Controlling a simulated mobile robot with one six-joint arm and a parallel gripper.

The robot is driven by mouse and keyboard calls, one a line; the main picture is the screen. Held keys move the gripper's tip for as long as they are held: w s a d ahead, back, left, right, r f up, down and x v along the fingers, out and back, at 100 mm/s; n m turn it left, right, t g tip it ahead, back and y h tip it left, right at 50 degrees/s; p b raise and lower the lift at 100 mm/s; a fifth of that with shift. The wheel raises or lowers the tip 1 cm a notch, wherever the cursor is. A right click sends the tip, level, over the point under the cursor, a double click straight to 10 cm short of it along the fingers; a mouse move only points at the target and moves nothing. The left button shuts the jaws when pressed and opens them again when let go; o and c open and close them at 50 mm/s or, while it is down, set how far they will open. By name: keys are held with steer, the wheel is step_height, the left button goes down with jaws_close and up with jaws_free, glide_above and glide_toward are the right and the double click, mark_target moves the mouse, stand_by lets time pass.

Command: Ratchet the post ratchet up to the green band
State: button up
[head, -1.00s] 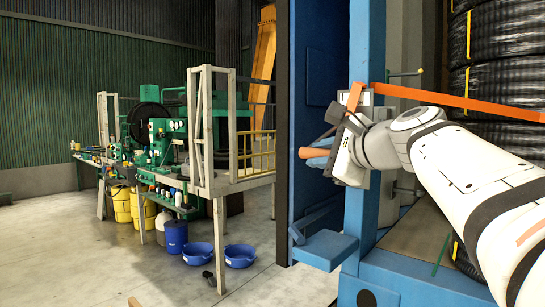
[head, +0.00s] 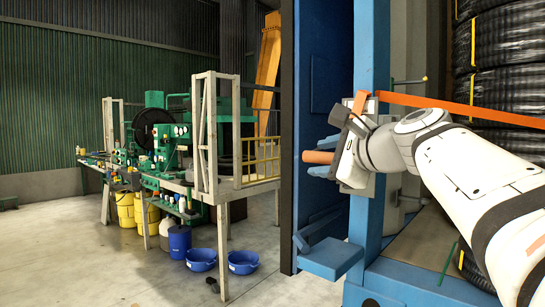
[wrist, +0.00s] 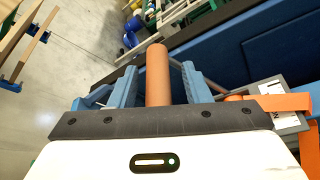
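The post ratchet (head: 352,112) is on the blue post (head: 370,60), largely hidden behind my gripper. Its orange handle (head: 318,157) points left in the head view. My gripper (head: 324,157) is at the handle, one blue finger above it and one below. In the wrist view the orange handle (wrist: 158,75) stands between my two fingers (wrist: 160,88), with a gap on each side, so my gripper is open around it. An orange strap (head: 460,109) runs from the ratchet to the right. A white label (wrist: 283,110) shows beside the strap in the wrist view. I cannot make out a green band on it.
Black hose coils (head: 505,90) are stacked at the right. A blue bracket (head: 328,257) juts from the post below my gripper. A blue panel (head: 318,100) stands left of the post. A machine platform (head: 205,180) and blue tubs (head: 242,262) stand farther left, with open floor between.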

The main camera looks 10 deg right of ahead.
steer(key=shift+s, duration=0.1)
steer(key=shift+s+d, duration=0.25)
steer(key=shift+s, duration=0.05)
steer(key=b+v, duration=0.2)
steer(key=v, duration=0.5)
stand_by(0.5)
